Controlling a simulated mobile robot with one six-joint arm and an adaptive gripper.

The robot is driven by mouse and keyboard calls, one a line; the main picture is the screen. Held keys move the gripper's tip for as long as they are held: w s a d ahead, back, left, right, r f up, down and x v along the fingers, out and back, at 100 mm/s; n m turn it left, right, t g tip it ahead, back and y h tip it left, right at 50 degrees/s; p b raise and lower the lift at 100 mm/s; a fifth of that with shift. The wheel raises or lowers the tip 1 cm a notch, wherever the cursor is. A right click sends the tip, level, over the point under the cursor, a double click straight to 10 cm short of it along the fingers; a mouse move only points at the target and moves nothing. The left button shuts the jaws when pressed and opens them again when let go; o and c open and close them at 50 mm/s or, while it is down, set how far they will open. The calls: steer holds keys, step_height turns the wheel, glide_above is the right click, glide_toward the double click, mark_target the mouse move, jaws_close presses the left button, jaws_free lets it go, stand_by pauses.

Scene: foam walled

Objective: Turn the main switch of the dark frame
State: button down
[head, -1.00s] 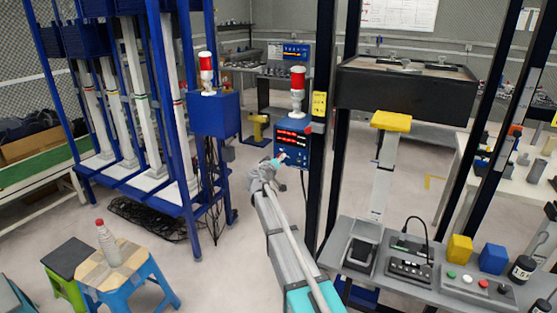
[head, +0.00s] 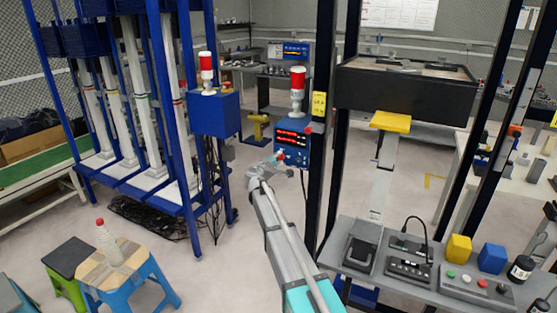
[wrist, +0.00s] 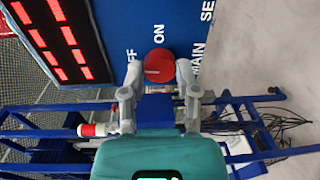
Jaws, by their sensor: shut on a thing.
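The blue control box (head: 284,131) with red lit displays is mounted beside the black post of the dark frame (head: 319,140). The wrist view shows its blue panel (wrist: 120,30) close up, with white letters including ON and MAIN turned sideways. The round red main switch (wrist: 159,65) lies between my fingertips. My gripper (wrist: 159,72) is shut on the red switch, one grey finger on each side. In the head view my gripper (head: 279,161) is at the lower front of the box, and much of the switch is hidden there.
A red and white lamp (head: 298,85) stands on the box. A blue frame (head: 185,120) with its own box (head: 214,113) is at left. A grey bench (head: 390,265) with devices is at right. Stools (head: 140,265) stand front left.

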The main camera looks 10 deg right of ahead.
steer(key=shift+n, duration=0.6)
steer(key=shift+c, duration=1.7)
jaws_free()
steer(key=shift+m, duration=0.4)
